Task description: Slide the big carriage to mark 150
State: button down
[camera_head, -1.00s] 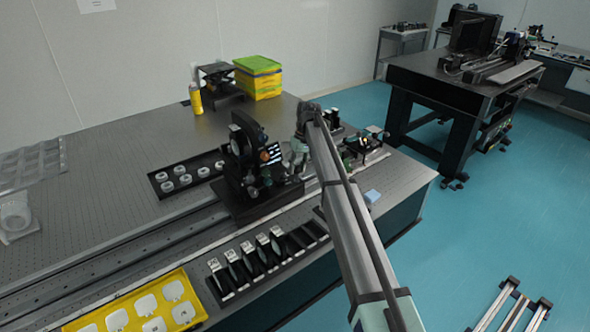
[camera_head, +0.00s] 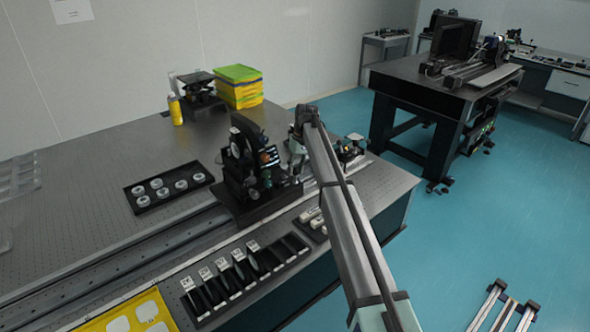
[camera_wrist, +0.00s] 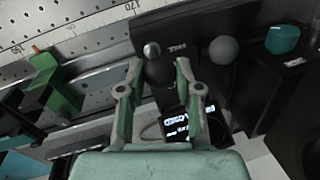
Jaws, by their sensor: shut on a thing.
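The big carriage (camera_head: 232,210) is a tall black assembly on the long rail (camera_head: 150,244) along the table. My gripper (camera_head: 298,148) is at its right side, partly hidden by my arm. In the wrist view, the fingers of my gripper (camera_wrist: 160,88) are shut on a dark round knob (camera_wrist: 158,72), in front of the dark carriage body (camera_wrist: 190,32). A white scale (camera_wrist: 75,25) with upside-down numbers runs along the upper left; one looks like 170. I cannot tell the carriage's exact reading.
A tray of white rings (camera_head: 128,195) lies behind the rail. A slotted rack with dark plates (camera_head: 305,240) stands in front. Another device (camera_head: 350,150) sits right of my gripper, towards the table's end. In the wrist view, a green and black part (camera_wrist: 45,80) is at left.

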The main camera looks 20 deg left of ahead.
jog(key=c, duration=0.8)
grip_release()
jog(key=r, duration=0.4)
jog(key=w+d+r, duration=0.1)
jog(key=r, duration=0.6)
jog(key=shift+w+d+r, duration=0.35)
jog(key=shift+w+r, duration=0.05)
